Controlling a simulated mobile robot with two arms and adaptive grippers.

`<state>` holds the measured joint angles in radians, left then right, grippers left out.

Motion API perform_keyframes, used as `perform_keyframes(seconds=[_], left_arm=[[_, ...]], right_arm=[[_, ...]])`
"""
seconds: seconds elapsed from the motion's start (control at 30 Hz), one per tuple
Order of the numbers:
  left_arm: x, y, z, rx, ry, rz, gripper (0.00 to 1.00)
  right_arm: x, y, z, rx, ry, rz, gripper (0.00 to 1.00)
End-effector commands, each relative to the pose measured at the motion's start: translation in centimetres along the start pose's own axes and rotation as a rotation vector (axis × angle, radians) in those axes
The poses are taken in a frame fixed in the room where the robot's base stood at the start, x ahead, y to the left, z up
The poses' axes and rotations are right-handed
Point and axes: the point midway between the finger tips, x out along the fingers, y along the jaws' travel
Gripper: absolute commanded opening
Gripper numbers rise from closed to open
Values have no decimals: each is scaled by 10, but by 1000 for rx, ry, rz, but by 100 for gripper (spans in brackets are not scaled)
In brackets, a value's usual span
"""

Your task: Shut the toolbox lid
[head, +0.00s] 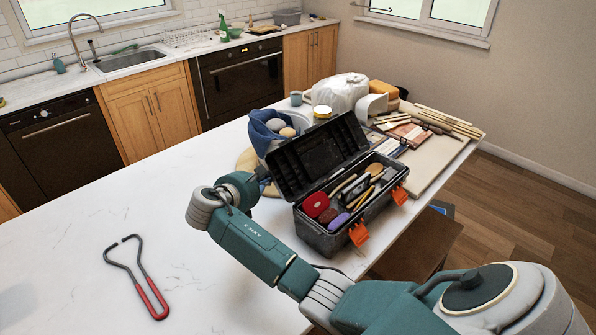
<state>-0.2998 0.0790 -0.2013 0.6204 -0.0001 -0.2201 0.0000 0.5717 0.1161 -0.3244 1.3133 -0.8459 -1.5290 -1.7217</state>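The black toolbox (318,238) stands near the right edge of the white countertop, with its two orange latches hanging on the front side. Its lid (290,172) stands open, tilted back away from the latches, so the inside shows. Several tools and a red round piece (316,205) lie inside. My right arm reaches in from the lower right and bends round the left side of the toolbox. My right gripper (264,178) is at the outer, back side of the lid, partly hidden; I cannot tell whether it touches or how its fingers stand. My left gripper is not in view.
Behind the lid are a blue cloth-lined bowl (261,131), a yellow-lidded jar (322,113) and a white bag (341,91). Boards and wooden sticks (447,121) lie to the right. The left countertop is largely clear.

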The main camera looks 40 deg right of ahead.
Motion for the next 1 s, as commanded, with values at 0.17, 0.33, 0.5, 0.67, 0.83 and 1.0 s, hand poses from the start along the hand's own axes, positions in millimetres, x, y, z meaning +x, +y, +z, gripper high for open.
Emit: perform_keyframes(seconds=[0.17, 0.33, 0.5, 0.67, 0.83, 1.0], left_arm=[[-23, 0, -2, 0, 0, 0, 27], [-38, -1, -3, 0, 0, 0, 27], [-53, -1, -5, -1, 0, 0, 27], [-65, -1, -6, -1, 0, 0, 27], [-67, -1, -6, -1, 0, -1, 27], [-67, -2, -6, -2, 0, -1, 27]], right_arm=[[-6, 3, 17, -2, -3, -2, 0], [-10, 5, 27, -1, -3, -3, 0], [-15, 6, 36, -1, -3, -3, 0], [-22, -2, 46, -1, -3, -3, 0], [-28, -11, 52, 0, -2, -3, 0], [-36, -21, 61, 0, -2, -3, 0]])
